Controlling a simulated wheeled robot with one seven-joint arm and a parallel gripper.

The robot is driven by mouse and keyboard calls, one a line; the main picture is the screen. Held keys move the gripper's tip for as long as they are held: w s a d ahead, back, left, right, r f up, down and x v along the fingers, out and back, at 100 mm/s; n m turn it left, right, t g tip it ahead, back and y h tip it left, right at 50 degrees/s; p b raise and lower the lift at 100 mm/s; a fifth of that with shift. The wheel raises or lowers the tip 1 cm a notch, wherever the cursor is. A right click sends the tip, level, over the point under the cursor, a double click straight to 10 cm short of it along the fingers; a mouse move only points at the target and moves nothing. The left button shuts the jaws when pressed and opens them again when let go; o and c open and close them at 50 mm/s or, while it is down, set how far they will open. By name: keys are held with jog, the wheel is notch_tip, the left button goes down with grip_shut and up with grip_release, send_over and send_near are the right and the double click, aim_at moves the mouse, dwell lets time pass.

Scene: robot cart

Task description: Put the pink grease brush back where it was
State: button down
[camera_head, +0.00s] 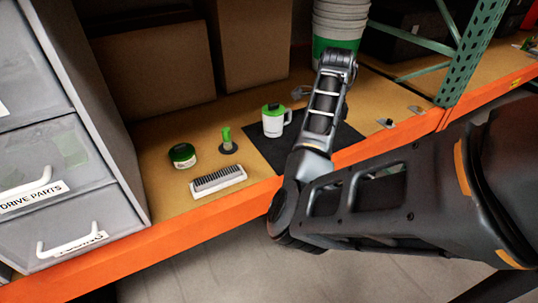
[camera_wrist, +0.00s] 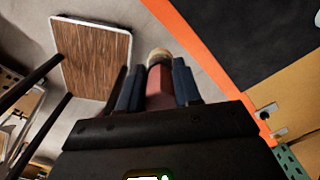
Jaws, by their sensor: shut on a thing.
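My gripper (camera_wrist: 159,88) is shut on a dull pink thing with a pale rounded end, which I take to be the pink grease brush (camera_wrist: 159,95). The dark blue-grey fingers press its two sides. In the wrist view it appears over the grey floor, beside the orange shelf edge (camera_wrist: 190,40). In the head view my arm rises in front of the shelf, and I cannot make out the brush there. A black mat (camera_head: 262,152) lies on the shelf, partly behind my arm. No marked spot for the brush can be made out.
A white mug with green lid (camera_head: 273,121) stands on the mat. Left of it are a green-handled thing (camera_head: 227,140), a green-lidded jar (camera_head: 183,155) and a grey bristled brush (camera_head: 218,180). Small metal brackets (camera_head: 386,123) are on the right. Grey drawers (camera_head: 50,190) border the left.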

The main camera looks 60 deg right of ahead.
jog(key=shift+w+a, duration=0.1)
jog(key=shift+w, duration=0.35)
jog(key=w+f, duration=0.2)
jog(key=w, duration=0.1)
jog(key=w+d+f+b, duration=0.1)
jog(key=w+f, duration=0.1)
jog(key=w, duration=0.2)
jog(key=w+f, duration=0.2)
jog(key=w, duration=0.2)
jog(key=shift+w+d+f, duration=0.25)
jog(key=shift+d+f, duration=0.15)
jog(key=shift+w+f, duration=0.1)
jog(key=shift+f, duration=2)
jog(key=c, duration=0.8)
grip_release()
jog(key=shift+r, duration=0.1)
notch_tip(320, 180, up, 12)
jog(key=shift+f, duration=0.1)
